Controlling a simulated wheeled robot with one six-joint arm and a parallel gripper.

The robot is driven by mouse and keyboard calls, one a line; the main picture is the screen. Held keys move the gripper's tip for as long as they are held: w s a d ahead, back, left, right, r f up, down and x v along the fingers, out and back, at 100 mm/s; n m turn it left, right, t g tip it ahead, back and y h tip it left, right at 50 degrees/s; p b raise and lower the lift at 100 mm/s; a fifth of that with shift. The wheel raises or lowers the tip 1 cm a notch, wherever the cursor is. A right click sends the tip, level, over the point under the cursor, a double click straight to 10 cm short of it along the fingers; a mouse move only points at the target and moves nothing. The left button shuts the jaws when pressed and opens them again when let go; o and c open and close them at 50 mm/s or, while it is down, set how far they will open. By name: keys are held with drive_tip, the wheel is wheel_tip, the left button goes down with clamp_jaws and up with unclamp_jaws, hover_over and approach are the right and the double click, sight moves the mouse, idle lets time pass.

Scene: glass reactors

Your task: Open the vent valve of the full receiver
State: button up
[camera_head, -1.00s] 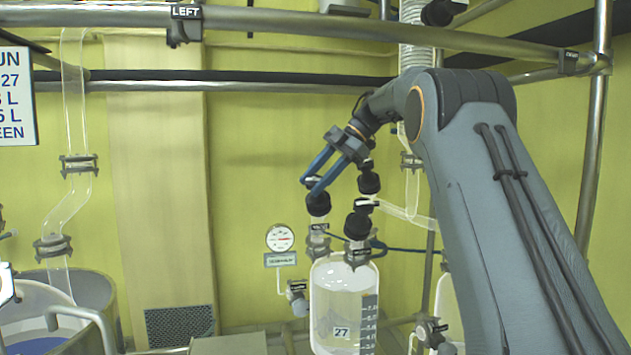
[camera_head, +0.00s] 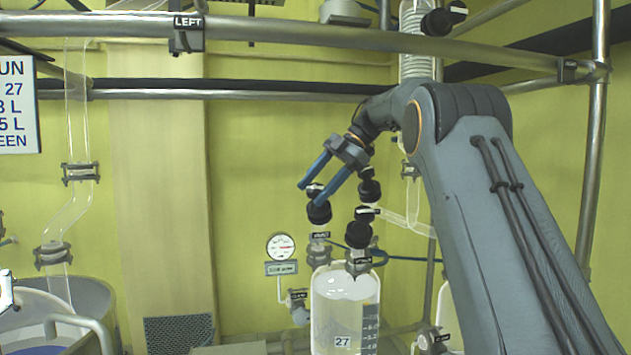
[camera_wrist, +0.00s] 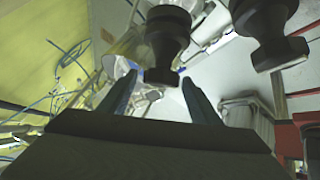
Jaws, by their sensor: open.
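A glass receiver (camera_head: 344,308) marked 27 holds clear liquid; I cannot tell its exact level. On its top left stands a black-knobbed valve (camera_head: 319,213) above a small tag (camera_head: 319,236) too small to read. A second black valve (camera_head: 358,235) stands to its right. My gripper (camera_head: 318,195) is open and empty, its two blue fingers pointing down-left at the top of the left valve, one on each side in the picture. In the wrist view a black knob (camera_wrist: 166,40) shows between the fingers (camera_wrist: 160,98); contact cannot be told.
Another black knob (camera_wrist: 265,30) is close on the right in the wrist view. A round gauge (camera_head: 281,246) hangs left of the receiver. A metal rail (camera_head: 380,38) crosses above. A second glass vessel (camera_head: 443,305) is partly hidden by my arm. The wall area left of the gripper is clear.

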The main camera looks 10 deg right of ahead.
sight(316, 186)
wheel_tip(316, 186, up, 7)
drive_tip(key=shift+r+b, duration=0.1)
drive_tip(key=shift+b, duration=0.35)
drive_tip(key=shift+w+r+p, duration=0.1)
drive_tip(key=shift+r+p, duration=0.25)
drive_tip(key=shift+r, duration=0.95)
